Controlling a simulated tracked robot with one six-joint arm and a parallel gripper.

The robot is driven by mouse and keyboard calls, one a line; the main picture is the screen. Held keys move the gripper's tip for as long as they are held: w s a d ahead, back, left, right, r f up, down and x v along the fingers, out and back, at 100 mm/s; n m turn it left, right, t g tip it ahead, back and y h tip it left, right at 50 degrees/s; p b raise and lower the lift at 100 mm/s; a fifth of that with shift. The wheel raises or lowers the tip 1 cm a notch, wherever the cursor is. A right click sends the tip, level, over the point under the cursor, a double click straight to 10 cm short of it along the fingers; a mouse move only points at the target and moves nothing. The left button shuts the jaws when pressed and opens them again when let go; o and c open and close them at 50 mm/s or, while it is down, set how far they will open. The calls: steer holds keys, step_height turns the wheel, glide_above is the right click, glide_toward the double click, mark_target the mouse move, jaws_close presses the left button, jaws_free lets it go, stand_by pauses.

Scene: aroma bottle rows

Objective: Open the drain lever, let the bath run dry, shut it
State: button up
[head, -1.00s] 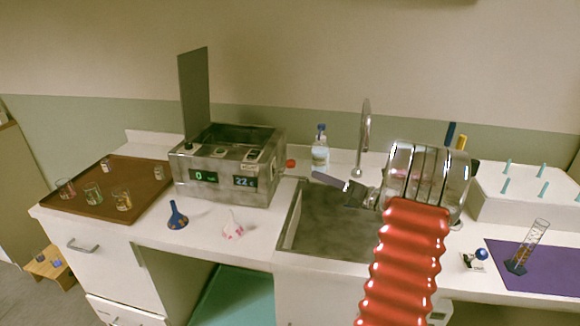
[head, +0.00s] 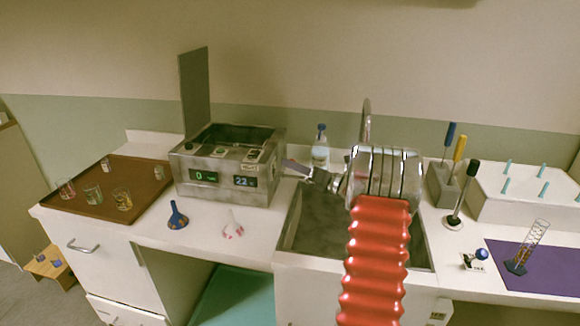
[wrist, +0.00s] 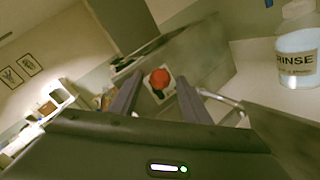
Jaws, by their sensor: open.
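The bath (head: 222,178) is a steel box on the counter, its grey lid (head: 195,92) standing up. Its front displays read 0 and 22 °C. Its inside is dark, and I cannot tell the water level. The drain lever's red end (wrist: 160,79) shows in the wrist view on the bath's side wall (wrist: 190,55). My gripper (head: 296,168) is open and empty at the bath's right side, hiding the red end in the head view. In the wrist view the red end appears between my two fingers (wrist: 157,98); I cannot tell whether they touch it.
A sink (head: 293,250) lies below my arm, with a tall tap (head: 366,118) behind. A rinse bottle (head: 320,150) stands near my gripper, also in the wrist view (wrist: 298,45).

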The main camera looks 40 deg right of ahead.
steer(key=shift+w+a, duration=0.15)
steer(key=shift+w, duration=0.8)
steer(key=shift+c, duration=0.6)
jaws_close()
steer(key=shift+a, duration=0.2)
steer(key=shift+d, duration=0.2)
